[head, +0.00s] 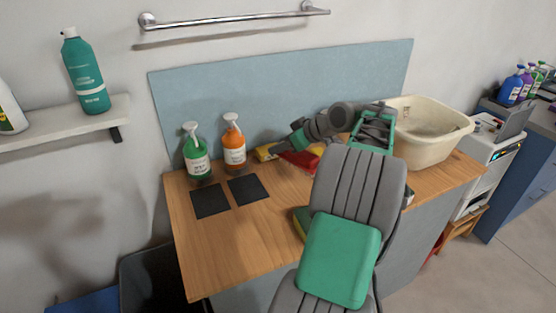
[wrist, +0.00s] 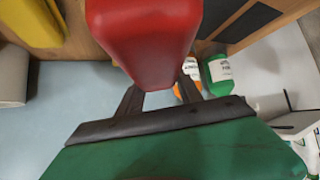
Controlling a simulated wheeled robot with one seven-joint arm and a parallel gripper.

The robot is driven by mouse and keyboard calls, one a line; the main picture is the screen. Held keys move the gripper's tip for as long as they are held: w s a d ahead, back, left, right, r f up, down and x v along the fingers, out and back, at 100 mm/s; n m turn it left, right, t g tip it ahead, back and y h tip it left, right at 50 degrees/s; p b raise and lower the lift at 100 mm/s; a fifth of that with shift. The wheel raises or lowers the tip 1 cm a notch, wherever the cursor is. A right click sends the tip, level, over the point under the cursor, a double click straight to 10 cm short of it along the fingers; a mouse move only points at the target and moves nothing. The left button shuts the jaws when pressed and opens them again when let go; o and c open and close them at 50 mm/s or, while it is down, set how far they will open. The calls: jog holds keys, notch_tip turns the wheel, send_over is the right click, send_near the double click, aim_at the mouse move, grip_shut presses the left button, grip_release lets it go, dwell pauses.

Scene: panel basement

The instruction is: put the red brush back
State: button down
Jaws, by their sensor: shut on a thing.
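The red brush (wrist: 145,40) fills the top middle of the wrist view, with its smooth red body between my gripper's dark fingers (wrist: 160,92). My gripper is shut on it. In the head view the red brush (head: 302,160) shows partly under my arm, near the back of the wooden worktop, and my gripper (head: 280,148) is partly hidden. I cannot tell whether the brush touches the worktop. Two dark square pads (head: 229,197) lie bare on the worktop, left of the brush.
A green spray bottle (head: 197,155) and an orange one (head: 234,148) stand behind the pads. A yellow item (head: 265,153) lies beside the brush. A cream basin (head: 430,145) stands at the right. A blue panel (head: 270,98) backs the worktop. The front left is clear.

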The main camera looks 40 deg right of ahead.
aim_at(299, 159)
jog(key=w+f, duration=0.2)
jog(key=f, duration=0.1)
jog(key=w+d+f, duration=0.1)
jog(key=f, duration=0.1)
jog(key=shift+w, duration=0.3)
jog(key=shift+f+p, duration=0.4)
jog(key=shift+f, duration=0.95)
jog(key=shift+f, duration=0.1)
jog(key=c, duration=0.8)
grip_release()
jog(key=shift+s+d+r, duration=0.1)
jog(key=shift+s+r, duration=0.1)
jog(key=v, duration=1.1)
jog(key=shift+s+r+b, duration=0.2)
jog(key=shift+s+b, duration=0.05)
jog(key=shift+b, duration=0.15)
